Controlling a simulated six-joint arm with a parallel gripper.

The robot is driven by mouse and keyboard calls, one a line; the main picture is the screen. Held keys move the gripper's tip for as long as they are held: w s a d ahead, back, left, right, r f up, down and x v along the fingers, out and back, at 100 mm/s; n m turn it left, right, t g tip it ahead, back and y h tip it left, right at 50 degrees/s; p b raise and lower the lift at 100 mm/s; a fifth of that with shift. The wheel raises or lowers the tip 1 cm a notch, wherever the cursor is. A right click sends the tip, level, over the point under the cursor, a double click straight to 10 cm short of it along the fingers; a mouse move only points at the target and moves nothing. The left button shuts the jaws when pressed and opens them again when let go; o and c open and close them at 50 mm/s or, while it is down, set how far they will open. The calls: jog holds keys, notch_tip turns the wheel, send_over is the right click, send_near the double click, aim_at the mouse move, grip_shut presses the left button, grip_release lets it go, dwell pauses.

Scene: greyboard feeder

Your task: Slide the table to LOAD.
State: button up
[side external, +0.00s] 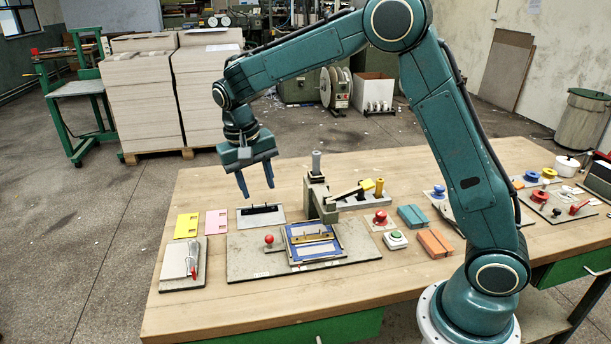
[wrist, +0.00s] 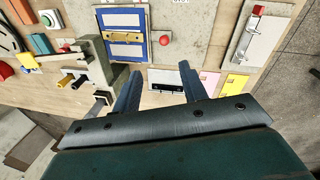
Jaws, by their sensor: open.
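The sliding table (side external: 295,258) is a flat plate with a blue-edged panel and a yellow strip across it. It sits on a grey base plate (side external: 247,262), beside a grey press-like post with a lever arm (side external: 325,198). A red ball knob (side external: 269,239) stands left of the table; in the wrist view the knob (wrist: 164,40) is right of the blue panel (wrist: 124,50). Small labels on the base plate are too small to read. My gripper (side external: 256,191) is open and empty, above the bench behind the base plate; its fingers also show in the wrist view (wrist: 158,72).
A dark slotted holder (side external: 261,216) lies below my gripper. Yellow (side external: 187,226) and pink (side external: 216,223) cards and a red-handled clamp plate (side external: 184,265) are at left. A red button (side external: 380,217), green button (side external: 396,239) and coloured blocks (side external: 434,243) are at right.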

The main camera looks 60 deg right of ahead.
aim_at(268, 236)
jog(key=shift+w+a+f, duration=0.1)
jog(key=shift+w+f, duration=0.25)
jog(key=shift+f, duration=0.2)
jog(key=shift+w+f, duration=0.35)
jog(key=shift+f, duration=0.2)
jog(key=f, duration=0.4)
jog(key=s+d+f, duration=0.1)
jog(key=f, duration=0.4)
jog(key=d+f, duration=0.1)
jog(key=f, duration=0.3)
jog(key=shift+s+d+f, duration=0.1)
jog(key=shift+s+f, duration=0.15)
jog(key=shift+s, duration=0.05)
jog(key=shift+c, duration=0.2)
jog(key=shift+w, duration=0.1)
grip_shut()
